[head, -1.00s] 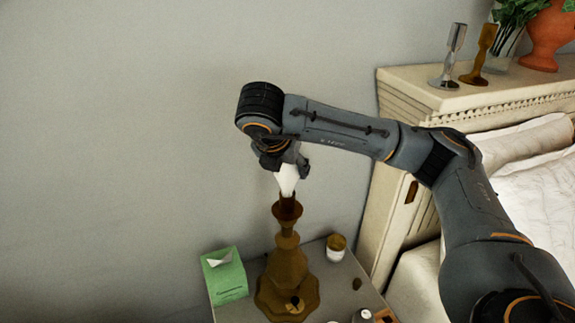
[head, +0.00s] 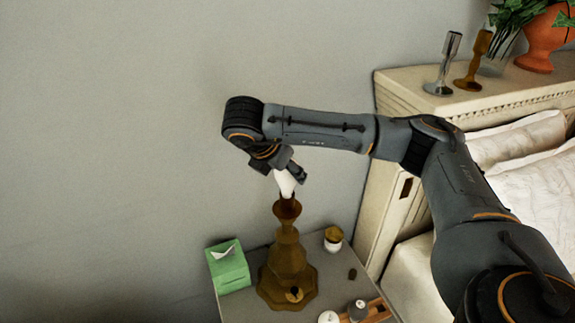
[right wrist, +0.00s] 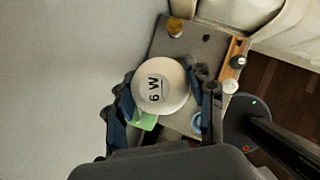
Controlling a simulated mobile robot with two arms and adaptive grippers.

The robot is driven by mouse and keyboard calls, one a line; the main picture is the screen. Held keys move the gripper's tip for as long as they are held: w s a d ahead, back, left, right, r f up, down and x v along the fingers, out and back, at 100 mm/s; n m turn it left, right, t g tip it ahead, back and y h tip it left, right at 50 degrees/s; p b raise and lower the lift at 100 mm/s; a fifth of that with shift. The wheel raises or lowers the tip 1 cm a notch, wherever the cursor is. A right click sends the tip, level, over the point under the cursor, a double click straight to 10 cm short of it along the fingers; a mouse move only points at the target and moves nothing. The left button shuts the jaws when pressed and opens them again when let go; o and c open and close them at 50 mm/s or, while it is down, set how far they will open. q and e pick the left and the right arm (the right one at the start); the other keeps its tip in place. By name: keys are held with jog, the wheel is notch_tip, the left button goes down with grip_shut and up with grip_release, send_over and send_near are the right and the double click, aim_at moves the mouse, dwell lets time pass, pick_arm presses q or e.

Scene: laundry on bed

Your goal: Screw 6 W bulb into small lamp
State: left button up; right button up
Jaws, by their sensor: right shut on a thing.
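The white bulb (head: 285,183) is above the small brown lamp (head: 286,252), with its lower end at the lamp's top socket (head: 287,207). Whether it is seated in the socket cannot be told. In the right wrist view the bulb's round top (right wrist: 161,87) faces the camera and reads "6 W". My right gripper (head: 283,172) is shut on the bulb from above, its fingers on either side of the glass. The lamp stands upright on the nightstand (head: 335,285) and is hidden behind the bulb in the wrist view. My left gripper is not in view.
A green tissue box (head: 229,268) is left of the lamp. A jar with a brown lid (head: 333,240) is right of it. A wooden tray (head: 377,310) with small items lies at the front right. The headboard (head: 395,175) and bed are to the right.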

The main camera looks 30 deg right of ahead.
jog(key=shift+r+m+p, duration=0.2)
jog(key=shift+m+p, duration=0.1)
jog(key=shift+p, duration=0.35)
jog(key=m+g+p, duration=0.1)
jog(key=m+p, duration=0.1)
jog(key=p, duration=0.1)
jog(key=shift+g, duration=0.4)
jog(key=o, duration=1.2)
jog(key=shift+f, duration=0.2)
jog(key=shift+o, duration=0.2)
jog(key=shift+r, duration=0.1)
jog(key=v, duration=1.1)
jog(key=shift+a+r, duration=0.25)
jog(key=shift+a, duration=0.15)
jog(key=shift+s, duration=0.1)
